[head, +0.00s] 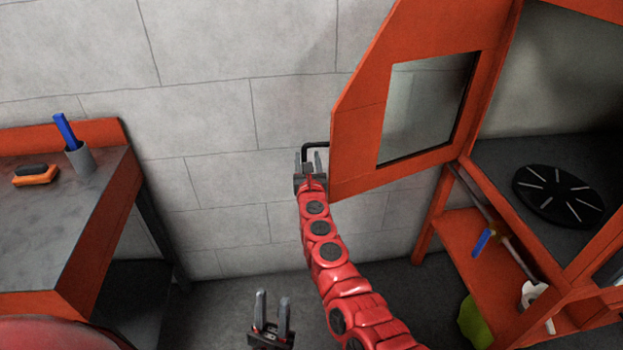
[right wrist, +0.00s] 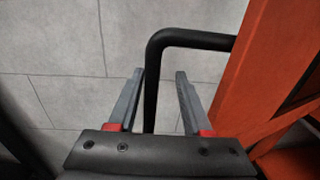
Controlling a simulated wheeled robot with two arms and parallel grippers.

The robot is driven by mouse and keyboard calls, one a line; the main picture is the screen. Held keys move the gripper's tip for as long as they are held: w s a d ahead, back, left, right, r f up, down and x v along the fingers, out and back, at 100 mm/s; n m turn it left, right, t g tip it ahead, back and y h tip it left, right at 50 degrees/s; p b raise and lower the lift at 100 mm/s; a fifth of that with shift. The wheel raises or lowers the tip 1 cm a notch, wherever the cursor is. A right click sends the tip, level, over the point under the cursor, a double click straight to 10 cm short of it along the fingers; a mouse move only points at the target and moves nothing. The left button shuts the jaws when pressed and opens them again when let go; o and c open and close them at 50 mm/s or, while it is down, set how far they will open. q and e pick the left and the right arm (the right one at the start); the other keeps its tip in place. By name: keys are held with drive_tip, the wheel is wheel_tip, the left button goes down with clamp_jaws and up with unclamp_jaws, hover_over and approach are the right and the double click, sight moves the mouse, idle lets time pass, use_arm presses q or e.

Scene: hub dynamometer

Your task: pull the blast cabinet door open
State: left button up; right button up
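The orange blast cabinet door (head: 362,118) has a dark-framed window (head: 425,105) and stands swung open, out from the cabinet (head: 470,190). Its black bar handle (head: 317,146) is at the door's left edge; the handle also shows in the right wrist view (right wrist: 152,85). My right gripper (head: 311,163) is at the handle. In the right wrist view its fingers (right wrist: 160,75) are apart, one on each side of the bar, with a gap visible on the right side. My left gripper (head: 272,302) is open and empty, low in front of the wall.
Inside the open cabinet is a black slotted turntable (head: 557,196). A lower orange shelf (head: 455,232) holds a blue-handled item (head: 482,242), with a green thing (head: 474,322) below. At left, a workbench (head: 35,225) bears a grey cup (head: 80,159) and an orange-black block (head: 35,175). Floor between is clear.

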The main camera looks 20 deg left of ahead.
drive_tip(key=p+v, duration=0.8)
drive_tip(key=v, duration=0.5)
drive_tip(key=shift+w, duration=0.1)
